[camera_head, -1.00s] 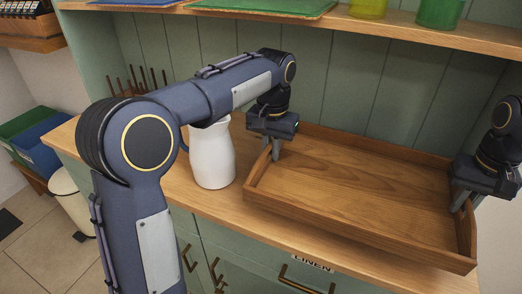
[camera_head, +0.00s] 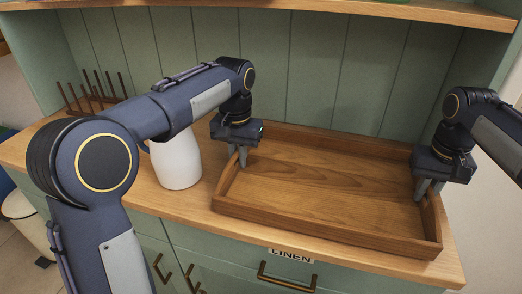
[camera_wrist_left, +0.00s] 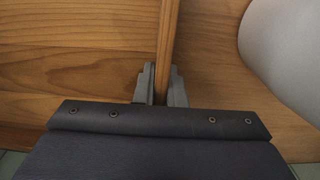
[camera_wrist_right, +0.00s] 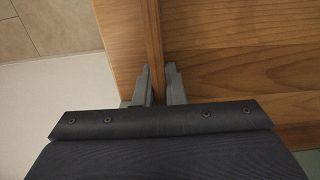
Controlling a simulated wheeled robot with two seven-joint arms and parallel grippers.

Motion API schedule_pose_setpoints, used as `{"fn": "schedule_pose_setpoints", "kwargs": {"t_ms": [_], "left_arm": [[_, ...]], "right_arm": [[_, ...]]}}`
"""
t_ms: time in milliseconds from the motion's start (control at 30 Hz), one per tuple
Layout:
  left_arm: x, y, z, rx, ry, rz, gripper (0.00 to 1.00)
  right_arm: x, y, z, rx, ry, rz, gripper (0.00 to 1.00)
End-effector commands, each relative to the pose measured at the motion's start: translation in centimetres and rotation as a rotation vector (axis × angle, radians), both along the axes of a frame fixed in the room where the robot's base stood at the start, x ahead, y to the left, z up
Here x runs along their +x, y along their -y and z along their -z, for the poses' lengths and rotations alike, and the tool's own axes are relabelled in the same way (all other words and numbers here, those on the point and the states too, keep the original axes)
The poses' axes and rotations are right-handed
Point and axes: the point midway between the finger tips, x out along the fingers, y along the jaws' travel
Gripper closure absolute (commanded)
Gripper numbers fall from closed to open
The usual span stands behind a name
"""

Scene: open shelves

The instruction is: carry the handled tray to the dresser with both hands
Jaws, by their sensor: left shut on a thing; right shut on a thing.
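The wooden tray (camera_head: 325,190) rests on the wooden top of the green dresser (camera_head: 190,237), above a drawer labelled LINEN. Its right front corner lies close to the dresser's right end. My left gripper (camera_head: 238,160) is shut on the tray's left wall, and in the left wrist view its fingers (camera_wrist_left: 160,85) straddle that wall (camera_wrist_left: 168,40). My right gripper (camera_head: 427,190) is shut on the right wall; in the right wrist view its fingers (camera_wrist_right: 162,85) sit on both sides of it (camera_wrist_right: 152,35). The tray is empty. Its handle openings are hidden by the grippers.
A white jug (camera_head: 177,163) stands left of the tray, partly behind my left arm. A dark peg rack (camera_head: 95,95) is at the back left. A shelf (camera_head: 440,12) overhangs the back. A bin (camera_head: 28,225) stands on the floor at left.

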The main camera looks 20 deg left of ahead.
Motion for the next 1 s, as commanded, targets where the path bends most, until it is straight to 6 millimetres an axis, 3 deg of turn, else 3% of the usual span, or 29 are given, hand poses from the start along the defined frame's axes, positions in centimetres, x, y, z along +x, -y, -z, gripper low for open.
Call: {"fn": "schedule_pose_setpoints", "kwargs": {"t_ms": [67, 100, 267, 567, 1000], "left_arm": [[0.0, 0.0, 0.9, 0.000, 0.002, -0.001, 1.00], [0.0, 0.0, 0.7, 0.001, 0.001, -0.001, 0.87], [0.0, 0.0, 0.6, 0.000, 0.000, 0.000, 0.68], [0.0, 0.0, 0.3, 0.000, 0.001, 0.000, 0.68], [0.1, 0.0, -5.9, 0.000, 0.001, 0.000, 0.68]], "right_arm": [[0.0, 0.0, 0.9, 0.000, 0.002, 0.000, 1.00], [0.0, 0.0, 0.7, 0.000, 0.001, 0.001, 0.88], [0.0, 0.0, 0.6, 0.000, 0.000, 0.000, 0.68], [0.0, 0.0, 0.6, 0.000, 0.000, 0.000, 0.68], [0.0, 0.0, 0.6, 0.000, 0.000, 0.000, 0.68]]}}
